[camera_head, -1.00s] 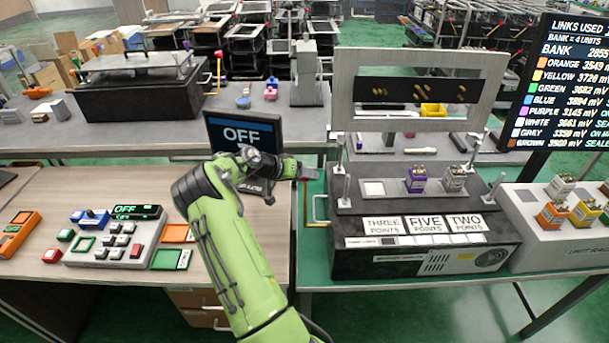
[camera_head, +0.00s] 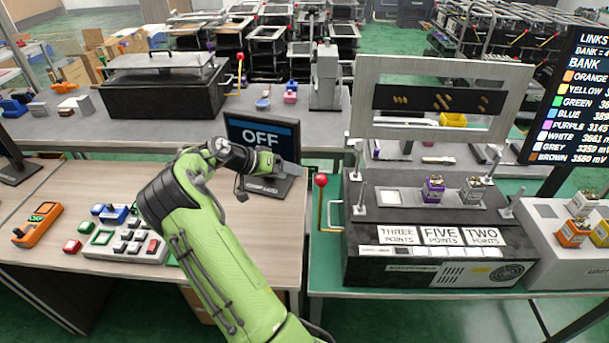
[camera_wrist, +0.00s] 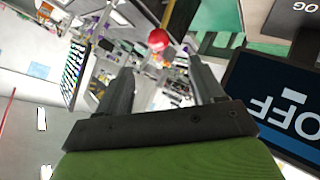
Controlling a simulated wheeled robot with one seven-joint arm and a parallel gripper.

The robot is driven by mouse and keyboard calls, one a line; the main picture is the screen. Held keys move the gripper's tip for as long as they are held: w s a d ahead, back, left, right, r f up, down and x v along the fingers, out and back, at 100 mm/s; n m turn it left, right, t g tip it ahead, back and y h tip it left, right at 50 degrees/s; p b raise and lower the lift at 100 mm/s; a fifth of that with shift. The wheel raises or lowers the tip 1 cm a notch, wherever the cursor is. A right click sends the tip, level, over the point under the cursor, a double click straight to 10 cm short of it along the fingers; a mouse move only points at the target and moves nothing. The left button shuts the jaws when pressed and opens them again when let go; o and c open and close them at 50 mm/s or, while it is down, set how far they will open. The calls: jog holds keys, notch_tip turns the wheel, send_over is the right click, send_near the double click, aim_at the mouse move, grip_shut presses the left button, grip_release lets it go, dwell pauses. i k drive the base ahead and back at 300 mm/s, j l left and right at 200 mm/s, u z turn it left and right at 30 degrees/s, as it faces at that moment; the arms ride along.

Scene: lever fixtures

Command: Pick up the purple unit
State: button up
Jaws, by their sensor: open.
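The purple unit (camera_head: 433,189) stands upright on the black fixture's top (camera_head: 385,213), between a bare light square pad and a grey unit (camera_head: 472,192). My gripper is well to the left of it, in front of the OFF monitor; its fingers are hard to make out in the head view. In the wrist view my gripper (camera_wrist: 160,72) is open, its two fingers apart with nothing held. A red lever ball (camera_wrist: 158,40) shows beyond the fingertips. The same red ball (camera_head: 321,180) tops a lever at the fixture's left side in the head view. The purple unit is not discernible in the wrist view.
A raised frame (camera_head: 445,65) stands behind the units, with upright posts around them. The OFF monitor (camera_head: 262,140) is close to my gripper. A button panel (camera_head: 125,238) lies on the wooden desk at left. Orange and other units (camera_head: 572,231) sit on a white rack at right.

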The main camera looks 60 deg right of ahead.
aim_at(433, 189)
jog(key=z, duration=3.85)
jog(key=i+l+u, duration=0.1)
jog(key=u, duration=0.4)
jog(key=i+l+u, duration=0.2)
jog(key=u, duration=0.3)
jog(key=i+l+u, duration=0.1)
jog(key=l+u, duration=0.15)
jog(key=u, duration=0.25)
jog(key=l+u, duration=0.3)
jog(key=u, duration=0.2)
jog(key=i, duration=0.05)
